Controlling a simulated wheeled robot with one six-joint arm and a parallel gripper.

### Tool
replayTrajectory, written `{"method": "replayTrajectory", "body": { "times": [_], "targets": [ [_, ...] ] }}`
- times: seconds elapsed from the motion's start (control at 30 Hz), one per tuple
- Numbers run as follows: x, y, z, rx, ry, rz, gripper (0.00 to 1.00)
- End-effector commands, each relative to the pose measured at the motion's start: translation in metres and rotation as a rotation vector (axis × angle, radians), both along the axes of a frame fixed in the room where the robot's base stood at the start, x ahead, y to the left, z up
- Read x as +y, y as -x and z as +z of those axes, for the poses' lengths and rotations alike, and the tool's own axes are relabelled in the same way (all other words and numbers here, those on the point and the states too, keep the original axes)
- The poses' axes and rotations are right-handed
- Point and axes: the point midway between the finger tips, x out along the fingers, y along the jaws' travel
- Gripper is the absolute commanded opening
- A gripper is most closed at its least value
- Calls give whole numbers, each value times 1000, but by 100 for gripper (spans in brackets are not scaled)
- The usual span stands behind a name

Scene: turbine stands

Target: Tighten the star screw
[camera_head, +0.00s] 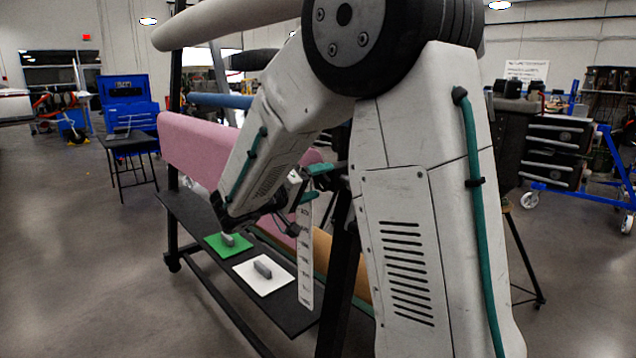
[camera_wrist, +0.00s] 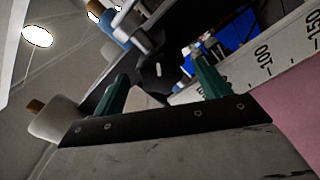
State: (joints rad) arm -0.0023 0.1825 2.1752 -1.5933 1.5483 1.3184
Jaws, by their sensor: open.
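My gripper (camera_wrist: 160,67) shows in the wrist view as two teal fingers standing apart. A dark, knob-like shape (camera_wrist: 152,78) lies between and beyond the fingers; it looks like the star screw, but its lobes are too dark to make out. I see no finger closed on it and cannot tell whether either one touches it. In the head view, my gripper (camera_head: 316,184) is beside the dark upright post of the stand, near the top of a white marked strip (camera_head: 306,262). The screw cannot be made out there, as my arm covers much of that area.
The white strip with numbers (camera_wrist: 262,58) runs close to the right finger in the wrist view. The stand carries a pink roll (camera_head: 195,150). A black shelf (camera_head: 290,318) below holds a green plate (camera_head: 213,243) and a white plate (camera_head: 279,277). Open floor lies at left.

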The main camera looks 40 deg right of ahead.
Motion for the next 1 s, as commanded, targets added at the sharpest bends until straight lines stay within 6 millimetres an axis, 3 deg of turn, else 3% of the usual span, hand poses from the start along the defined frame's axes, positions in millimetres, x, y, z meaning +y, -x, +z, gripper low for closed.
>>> {"method": "replayTrajectory", "body": {
  "times": [0.63,1.0],
  "targets": [
    [46,1,0,0,0,1,75],
    [50,2,0,0,0,0,75]
  ]
}}
